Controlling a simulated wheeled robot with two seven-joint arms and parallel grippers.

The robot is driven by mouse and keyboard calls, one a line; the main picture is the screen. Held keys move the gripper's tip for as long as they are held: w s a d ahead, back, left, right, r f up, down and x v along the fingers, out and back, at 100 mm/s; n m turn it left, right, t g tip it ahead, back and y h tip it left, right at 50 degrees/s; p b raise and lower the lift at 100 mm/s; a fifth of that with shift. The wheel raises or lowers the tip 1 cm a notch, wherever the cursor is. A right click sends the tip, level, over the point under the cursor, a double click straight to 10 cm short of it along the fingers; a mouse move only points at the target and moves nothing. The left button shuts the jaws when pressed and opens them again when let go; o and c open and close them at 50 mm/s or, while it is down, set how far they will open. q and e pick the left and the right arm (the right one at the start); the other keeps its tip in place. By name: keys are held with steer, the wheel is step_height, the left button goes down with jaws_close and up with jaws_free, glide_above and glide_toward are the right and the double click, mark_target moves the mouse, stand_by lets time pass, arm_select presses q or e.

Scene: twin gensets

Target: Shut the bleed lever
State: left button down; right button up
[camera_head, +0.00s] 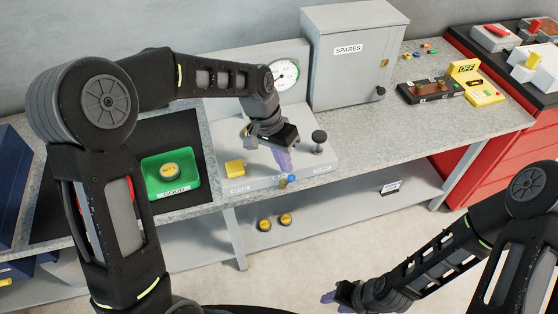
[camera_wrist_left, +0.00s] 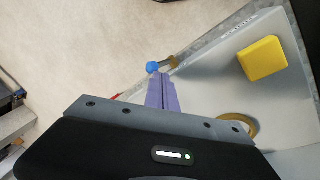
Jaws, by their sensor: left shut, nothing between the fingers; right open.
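The bleed lever (camera_head: 291,179) is a small lever with a blue end at the front edge of the grey test unit (camera_head: 215,187). In the left wrist view its blue end (camera_wrist_left: 152,67) sits beside a brass-coloured part. My left gripper (camera_head: 285,165) is shut and empty, its purple fingers pointing down just behind the lever. In the left wrist view the fingertips (camera_wrist_left: 160,76) appear right by the blue end; I cannot tell whether they touch. My right gripper (camera_head: 328,298) is open and empty, low over the floor at the bottom.
A yellow button (camera_head: 235,168), a black knob (camera_head: 319,137) and a gauge (camera_head: 285,74) belong to the unit. A SPARES cabinet (camera_head: 350,75) stands behind right. A green tray (camera_head: 190,182) lies left.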

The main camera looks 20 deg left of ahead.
arm_select(q)
steer(key=shift+w+d+f+g+y+p, duration=0.1)
steer(key=shift+w+d+g+y+p, duration=0.2)
steer(key=shift+d+y+p, duration=0.2)
steer(key=shift+w+d+g+y+p, duration=0.2)
steer(key=shift+d+g+y+p, duration=0.2)
steer(key=shift+y+p, duration=0.2)
steer(key=shift+w+d+f, duration=0.1)
steer(key=shift+w+f, duration=0.05)
steer(key=shift+w+d+f+b, duration=0.4)
steer(key=shift+d+f+b, duration=0.05)
steer(key=shift+d, duration=0.2)
steer(key=shift+a, duration=0.1)
